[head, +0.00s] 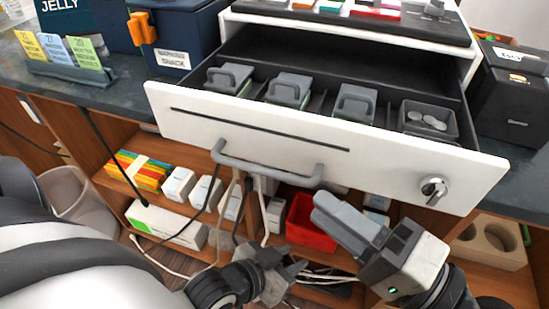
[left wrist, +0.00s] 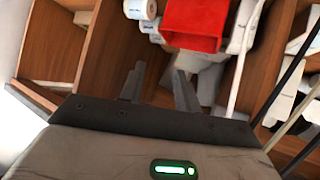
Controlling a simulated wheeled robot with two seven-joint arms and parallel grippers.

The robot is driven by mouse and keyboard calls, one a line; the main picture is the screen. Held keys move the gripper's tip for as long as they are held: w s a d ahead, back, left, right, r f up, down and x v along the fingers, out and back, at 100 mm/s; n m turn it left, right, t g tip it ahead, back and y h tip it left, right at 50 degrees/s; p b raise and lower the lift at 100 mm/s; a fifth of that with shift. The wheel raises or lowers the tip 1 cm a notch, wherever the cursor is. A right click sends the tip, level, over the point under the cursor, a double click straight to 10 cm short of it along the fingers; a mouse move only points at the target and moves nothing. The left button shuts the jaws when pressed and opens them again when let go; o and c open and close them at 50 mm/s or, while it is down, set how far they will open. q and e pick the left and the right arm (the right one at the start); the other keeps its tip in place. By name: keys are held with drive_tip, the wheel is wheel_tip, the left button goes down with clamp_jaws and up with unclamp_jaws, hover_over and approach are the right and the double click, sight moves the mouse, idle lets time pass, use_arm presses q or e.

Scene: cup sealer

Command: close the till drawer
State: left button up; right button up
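The till drawer (head: 250,127) is pulled out of the white till. Its white front has a dark slot, a grey bar handle (head: 268,168) and a round lock (head: 434,188) at the right. My right gripper (head: 325,205) is just below the handle's right end in the picture, its grey fingers together with nothing seen between them. My left gripper (head: 285,262) is lower, under the drawer front; its fingers also show in the left wrist view (left wrist: 160,85), apart and empty. Neither gripper visibly holds the handle.
The drawer holds several grey clips and a coin cup (head: 428,120). A black box (head: 510,95) stands right of the till, a dark blue bin (head: 175,35) left. Shelves below hold boxes, cables and a red bin (head: 308,228), also in the left wrist view (left wrist: 195,25).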

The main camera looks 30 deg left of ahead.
sight(275, 170)
drive_tip(key=a, duration=0.3)
drive_tip(key=w+a+p, duration=0.1)
drive_tip(key=a, duration=0.5)
drive_tip(key=shift+w+a+r+p, duration=0.1)
drive_tip(key=shift+w+r+p, duration=0.1)
drive_tip(key=shift+r+p, duration=0.15)
drive_tip(key=shift+f, duration=0.1)
clamp_jaws()
